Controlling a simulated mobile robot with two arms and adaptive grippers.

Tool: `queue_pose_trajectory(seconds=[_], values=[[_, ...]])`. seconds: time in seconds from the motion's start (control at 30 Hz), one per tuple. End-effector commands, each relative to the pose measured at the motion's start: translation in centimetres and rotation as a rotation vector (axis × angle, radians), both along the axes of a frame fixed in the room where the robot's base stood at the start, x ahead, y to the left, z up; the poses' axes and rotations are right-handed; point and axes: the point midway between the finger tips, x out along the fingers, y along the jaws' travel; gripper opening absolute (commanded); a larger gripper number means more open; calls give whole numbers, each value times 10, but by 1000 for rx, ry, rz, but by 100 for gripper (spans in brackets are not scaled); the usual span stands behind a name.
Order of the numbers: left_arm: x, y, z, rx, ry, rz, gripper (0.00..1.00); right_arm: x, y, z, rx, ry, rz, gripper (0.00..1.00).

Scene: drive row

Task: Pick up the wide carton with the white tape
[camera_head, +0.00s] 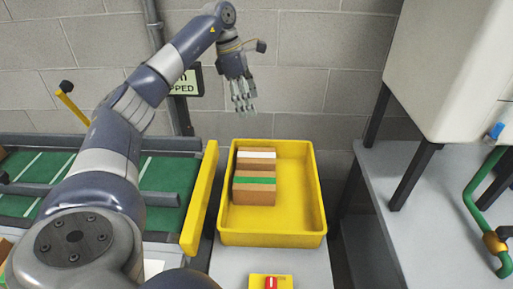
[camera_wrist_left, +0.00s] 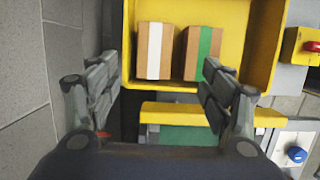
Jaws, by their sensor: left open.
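The brown carton with the white tape (camera_head: 256,163) lies in the left part of a yellow tote (camera_head: 298,190), at the back. In the left wrist view this carton (camera_wrist_left: 154,50) shows its white stripe down the middle. A brown carton with green tape (camera_head: 254,190) sits beside it, on the near side; it also shows in the left wrist view (camera_wrist_left: 203,50). My left gripper (camera_head: 243,103) is open and empty, fingers down, above and behind the tote's far edge. Both cartons are apart from its fingers. My right gripper is not in view.
A green conveyor (camera_head: 170,185) with a yellow end bar (camera_head: 201,200) stands left of the tote. The tote's right half is bare. A grey block wall (camera_head: 310,50) is behind. A grey table (camera_head: 400,190) carries a white box on legs (camera_head: 455,60) at right.

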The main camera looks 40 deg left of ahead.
Motion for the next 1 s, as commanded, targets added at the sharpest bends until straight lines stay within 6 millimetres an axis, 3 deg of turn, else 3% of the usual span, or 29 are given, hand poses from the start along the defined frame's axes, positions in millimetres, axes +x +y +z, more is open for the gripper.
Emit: queue_pose_trajectory(seconds=[0.03,0.4,0.67,1.0], values=[[0,0,-18,1,1,1,73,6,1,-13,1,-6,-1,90],[0,0,-104,0,0,1,73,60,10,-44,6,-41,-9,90],[0,0,-126,0,0,0,73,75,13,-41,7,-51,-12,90],[8,-9,-171,0,3,-1,73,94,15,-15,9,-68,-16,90]])
